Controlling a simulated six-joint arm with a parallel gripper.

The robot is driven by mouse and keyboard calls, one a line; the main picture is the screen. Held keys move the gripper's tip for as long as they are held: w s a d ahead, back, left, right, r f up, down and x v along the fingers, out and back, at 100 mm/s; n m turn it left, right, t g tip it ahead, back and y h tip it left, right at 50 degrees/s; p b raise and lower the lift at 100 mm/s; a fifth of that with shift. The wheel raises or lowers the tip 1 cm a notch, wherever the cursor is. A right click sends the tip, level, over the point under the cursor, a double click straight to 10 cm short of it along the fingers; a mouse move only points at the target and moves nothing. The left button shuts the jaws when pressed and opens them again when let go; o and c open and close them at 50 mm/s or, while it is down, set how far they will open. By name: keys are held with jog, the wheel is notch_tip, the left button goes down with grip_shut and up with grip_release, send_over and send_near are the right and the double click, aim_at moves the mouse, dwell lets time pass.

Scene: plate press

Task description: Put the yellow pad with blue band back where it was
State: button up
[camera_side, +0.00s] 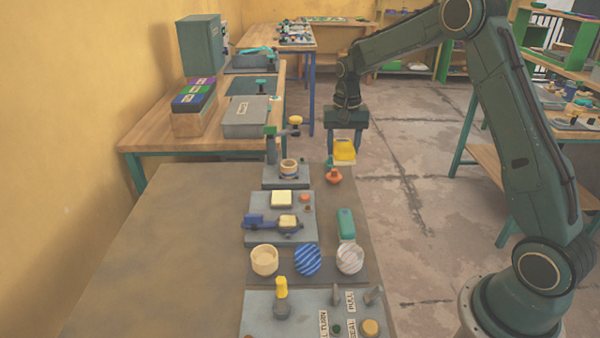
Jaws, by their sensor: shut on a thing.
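My gripper (344,148) is shut on a yellow pad (344,151), held up near the back right edge of the table. A blue band on it cannot be made out at this size.
A grey fixture plate (306,232) holds a pale yellow block (281,199) and a blue clamp (270,223). A teal block (346,224) lies to the right. Nearer are a cream cup (264,260), two striped discs (307,259) and a control panel (262,312). The table's left side is clear.

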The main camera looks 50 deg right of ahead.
send_over(338, 200)
notch_tip(338, 200, down, 11)
jog(key=shift+r, duration=0.15)
jog(key=shift+f, duration=2.1)
jog(key=shift+f, duration=0.15)
jog(key=o, duration=0.9)
notch_tip(338, 200, up, 12)
jog(key=shift+r, duration=0.15)
